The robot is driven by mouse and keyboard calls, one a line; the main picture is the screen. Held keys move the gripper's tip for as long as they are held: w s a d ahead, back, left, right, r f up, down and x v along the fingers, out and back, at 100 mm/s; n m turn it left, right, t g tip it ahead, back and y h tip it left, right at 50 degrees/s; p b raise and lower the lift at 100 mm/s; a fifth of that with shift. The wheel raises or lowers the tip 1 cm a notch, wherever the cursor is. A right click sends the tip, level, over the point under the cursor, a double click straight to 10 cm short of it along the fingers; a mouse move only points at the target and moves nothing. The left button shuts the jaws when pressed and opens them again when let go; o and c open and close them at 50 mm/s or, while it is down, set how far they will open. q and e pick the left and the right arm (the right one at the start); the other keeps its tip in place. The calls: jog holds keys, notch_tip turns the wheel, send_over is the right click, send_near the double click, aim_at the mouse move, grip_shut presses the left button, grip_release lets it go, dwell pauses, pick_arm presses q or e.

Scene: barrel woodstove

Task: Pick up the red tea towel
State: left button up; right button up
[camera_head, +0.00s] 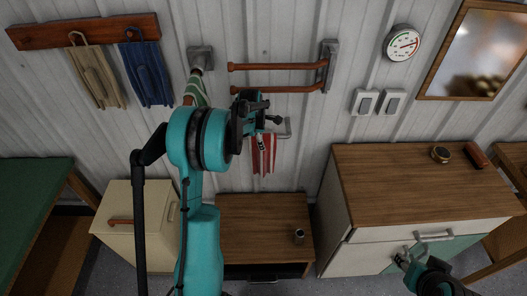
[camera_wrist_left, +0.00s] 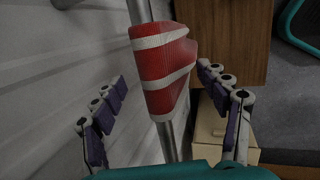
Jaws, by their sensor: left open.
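The red tea towel with white stripes (camera_head: 264,157) hangs from a small metal wall holder (camera_head: 285,129). In the left wrist view the towel (camera_wrist_left: 163,72) is folded over a pale metal bar and lies between my left fingers. My left gripper (camera_head: 267,132) is at the towel's upper part, and my arm hides part of the holder. In the left wrist view the left gripper (camera_wrist_left: 162,78) is open, with a gap between each finger and the cloth. My right gripper (camera_head: 402,259) is by the white drawer handle at the lower right; its fingers are too small to read.
A green-striped towel (camera_head: 196,91) hangs left of the copper-coloured rails (camera_head: 275,89). Beige (camera_head: 95,78) and blue (camera_head: 146,73) cloths hang on a wooden rack. A low wooden cabinet (camera_head: 250,220) stands below, with a taller one (camera_head: 410,175) at right.

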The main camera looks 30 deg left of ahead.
aim_at(263, 156)
pick_arm(q)
jog(key=x, duration=0.2)
jog(key=shift+w+f, duration=0.15)
jog(key=shift+f, duration=0.15)
jog(key=shift+f+b, duration=0.2)
jog(key=shift+b, duration=0.25)
dwell(0.3)
jog(key=c, duration=1.7)
